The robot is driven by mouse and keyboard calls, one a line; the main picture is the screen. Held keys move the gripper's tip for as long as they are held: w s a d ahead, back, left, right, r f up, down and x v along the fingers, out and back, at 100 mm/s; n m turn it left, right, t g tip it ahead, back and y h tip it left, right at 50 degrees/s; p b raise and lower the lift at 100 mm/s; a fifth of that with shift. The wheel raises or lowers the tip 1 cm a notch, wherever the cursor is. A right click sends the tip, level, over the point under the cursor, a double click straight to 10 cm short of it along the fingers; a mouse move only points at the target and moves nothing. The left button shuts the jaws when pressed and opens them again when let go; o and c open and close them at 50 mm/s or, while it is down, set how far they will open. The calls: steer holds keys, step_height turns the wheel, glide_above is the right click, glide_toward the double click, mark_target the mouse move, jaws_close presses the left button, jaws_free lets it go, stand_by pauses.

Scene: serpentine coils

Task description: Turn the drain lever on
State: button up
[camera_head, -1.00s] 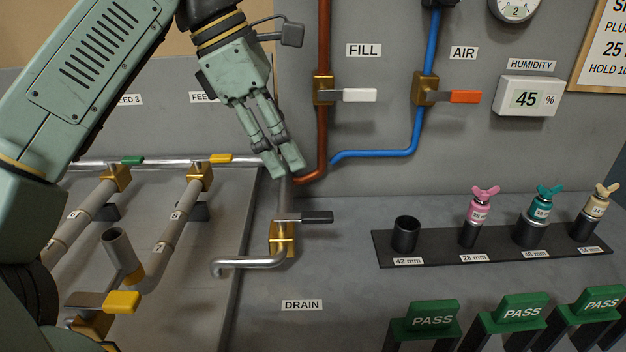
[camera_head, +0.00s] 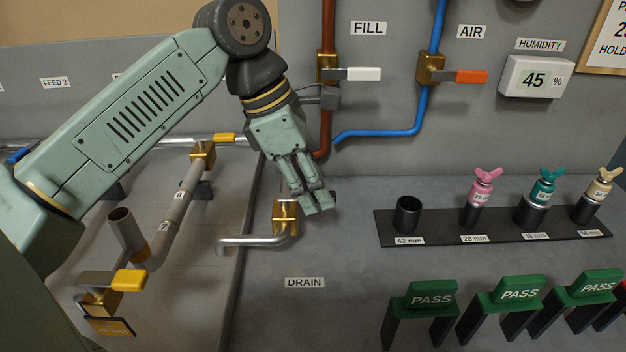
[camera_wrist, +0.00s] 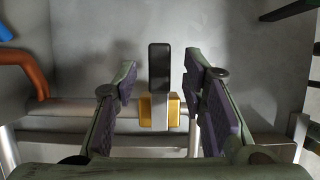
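The drain valve has a brass body (camera_head: 285,218) on a bent silver pipe (camera_head: 252,242), above the DRAIN label (camera_head: 304,282). In the wrist view, the drain lever's black handle (camera_wrist: 159,66) stands upright in the picture above the brass body (camera_wrist: 173,110). In the head view my gripper (camera_head: 318,204) covers the handle. In the wrist view my gripper (camera_wrist: 160,80) is open, with one finger on each side of the handle. Gaps show on both sides, so the fingers are not touching it. I cannot tell how deep the handle sits between them.
The white FILL lever (camera_head: 362,74) and orange AIR lever (camera_head: 470,77) are on the wall behind. A black rack (camera_head: 440,238) with a cup and several plugs lies to the right. Green PASS gauges (camera_head: 432,297) stand in front of it. Pipes with yellow levers (camera_head: 130,280) run at left.

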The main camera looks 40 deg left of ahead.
jaws_close()
stand_by(0.4)
stand_by(0.4)
